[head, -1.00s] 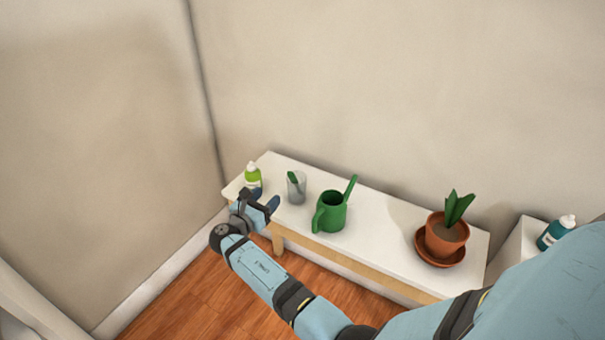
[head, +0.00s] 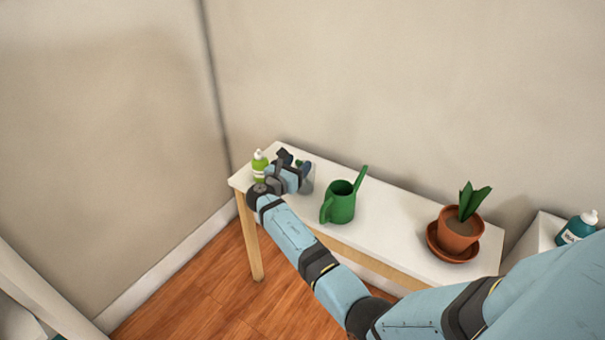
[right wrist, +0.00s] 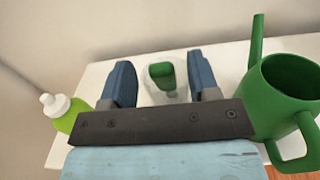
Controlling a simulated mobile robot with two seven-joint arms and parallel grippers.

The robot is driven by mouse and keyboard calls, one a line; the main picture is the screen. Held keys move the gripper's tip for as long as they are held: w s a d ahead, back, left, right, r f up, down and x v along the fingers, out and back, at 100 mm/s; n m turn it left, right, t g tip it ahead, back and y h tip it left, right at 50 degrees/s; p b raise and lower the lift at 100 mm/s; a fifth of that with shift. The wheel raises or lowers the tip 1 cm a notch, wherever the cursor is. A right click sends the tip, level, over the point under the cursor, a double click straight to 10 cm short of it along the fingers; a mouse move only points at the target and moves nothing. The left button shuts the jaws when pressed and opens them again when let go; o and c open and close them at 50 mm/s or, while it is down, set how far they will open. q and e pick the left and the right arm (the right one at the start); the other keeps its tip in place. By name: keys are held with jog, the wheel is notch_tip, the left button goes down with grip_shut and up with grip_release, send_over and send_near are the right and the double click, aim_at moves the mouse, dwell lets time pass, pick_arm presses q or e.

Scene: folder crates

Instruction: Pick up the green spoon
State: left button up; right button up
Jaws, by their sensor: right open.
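The green spoon (right wrist: 160,71) stands in a clear cup (right wrist: 173,95) in the right wrist view, with its green end up between my fingers. In the head view my right gripper (head: 293,161) is at the cup (head: 307,183) and hides much of it. My right gripper is open, with its blue fingers on either side of the spoon. I cannot tell whether a finger touches the cup. My left gripper is not in view.
A green watering can (head: 339,204) stands close to the right of the cup. A light-green bottle (head: 259,168) stands to the left. A potted plant (head: 459,236) sits at the right of the white bench (head: 395,240). Walls rise behind and to the left.

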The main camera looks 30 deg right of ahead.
jog(key=b+x, duration=0.1)
jog(key=x, duration=0.1)
jog(key=shift+d+f, duration=0.2)
jog(key=shift+d, duration=0.15)
jog(key=shift+w+d+r, duration=0.1)
jog(key=shift+d+r, duration=0.05)
jog(key=shift+d, duration=0.05)
jog(key=c, duration=1)
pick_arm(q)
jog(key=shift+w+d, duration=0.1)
pick_arm(e)
jog(key=shift+r, duration=0.15)
jog(key=shift+r, duration=0.25)
pick_arm(q)
jog(key=p, duration=0.4)
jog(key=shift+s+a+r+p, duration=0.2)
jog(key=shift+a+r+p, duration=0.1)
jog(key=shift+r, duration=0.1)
pick_arm(e)
notch_tip(320, 180, up, 19)
jog(key=shift+r, duration=0.15)
